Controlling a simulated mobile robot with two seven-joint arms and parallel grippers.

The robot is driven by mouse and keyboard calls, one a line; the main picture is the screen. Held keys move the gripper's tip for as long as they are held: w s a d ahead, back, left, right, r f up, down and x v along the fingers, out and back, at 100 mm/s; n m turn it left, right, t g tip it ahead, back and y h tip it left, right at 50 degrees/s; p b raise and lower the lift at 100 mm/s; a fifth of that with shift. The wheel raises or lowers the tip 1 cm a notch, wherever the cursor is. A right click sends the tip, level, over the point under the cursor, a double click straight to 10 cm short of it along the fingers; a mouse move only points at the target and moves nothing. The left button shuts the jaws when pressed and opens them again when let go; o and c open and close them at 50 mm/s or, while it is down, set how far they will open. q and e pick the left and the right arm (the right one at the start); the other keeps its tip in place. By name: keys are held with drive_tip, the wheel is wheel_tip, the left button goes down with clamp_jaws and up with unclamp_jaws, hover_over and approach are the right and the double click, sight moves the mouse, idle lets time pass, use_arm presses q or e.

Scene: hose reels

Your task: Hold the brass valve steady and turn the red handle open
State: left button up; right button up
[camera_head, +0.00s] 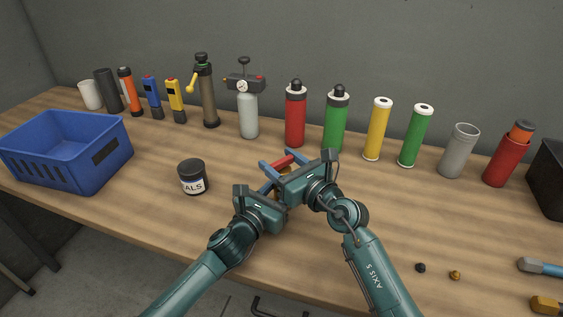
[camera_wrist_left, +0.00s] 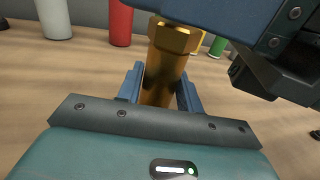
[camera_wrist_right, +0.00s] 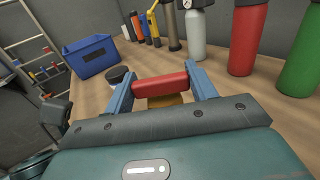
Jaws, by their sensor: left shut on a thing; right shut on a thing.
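The brass valve (camera_wrist_left: 166,65) stands upright in the left wrist view, its hex top near the upper edge. My left gripper (camera_wrist_left: 160,88) is shut on the valve body, one blue finger on each side. The red handle (camera_wrist_right: 160,84) lies across the top in the right wrist view, with some brass below it. My right gripper (camera_wrist_right: 160,83) is shut on the handle, a finger at each end. In the head view the red handle (camera_head: 280,163) shows between the blue fingers, and the grippers hide most of the valve. The two grippers are close together.
A black-lidded jar (camera_head: 193,178) stands left of the grippers, and a blue crate (camera_head: 67,150) is at the far left. Several cylinders, including a red one (camera_head: 296,117), line the back. Small caps (camera_head: 420,268) lie at the right front. The bench (camera_head: 160,220) is clear before the jar.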

drive_tip(key=shift+a+n+g+y, duration=0.1)
drive_tip(key=shift+n+g+y, duration=0.2)
drive_tip(key=shift+n, duration=0.1)
drive_tip(key=shift+c, duration=0.2)
drive_tip(key=shift+g+y, duration=0.3)
drive_tip(key=shift+y, duration=0.1)
drive_tip(key=shift+f+n+g+y, duration=0.1)
drive_tip(key=shift+n+g+y, duration=1.1)
drive_tip(key=shift+n+g, duration=0.5)
use_arm(q)
drive_tip(key=shift+d, duration=0.1)
use_arm(e)
drive_tip(key=shift+n+g+y, duration=1.1)
drive_tip(key=shift+n+g, duration=0.4)
drive_tip(key=shift+g, duration=1.2)
drive_tip(key=o, duration=1)
drive_tip(key=shift+d, duration=0.2)
